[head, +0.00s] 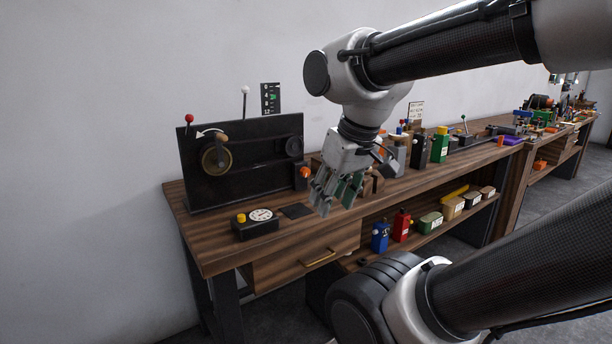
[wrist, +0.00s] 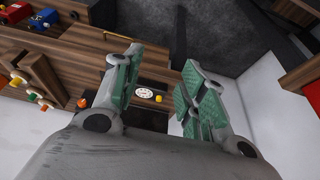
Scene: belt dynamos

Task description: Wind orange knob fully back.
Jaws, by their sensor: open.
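The orange knob (head: 305,172) sits on a small black box (head: 300,184) at the right end of the upright black panel (head: 240,180). In the wrist view a small orange round part (wrist: 82,103) shows left of my fingers and looks like this knob. My gripper (head: 337,203) is open and empty, pointing down over the front of the bench, to the right of the knob and apart from it. In the wrist view the green-padded fingers (wrist: 162,65) stand wide apart with nothing between them. The knob's turning position is too small to read.
A black box with a white dial (head: 262,215) and yellow knob (head: 241,218) stands in front of the panel. The panel carries a brass disc (head: 216,160) with a crank handle. Several coloured boxes and tools crowd the bench to the right. A shelf below holds more boxes.

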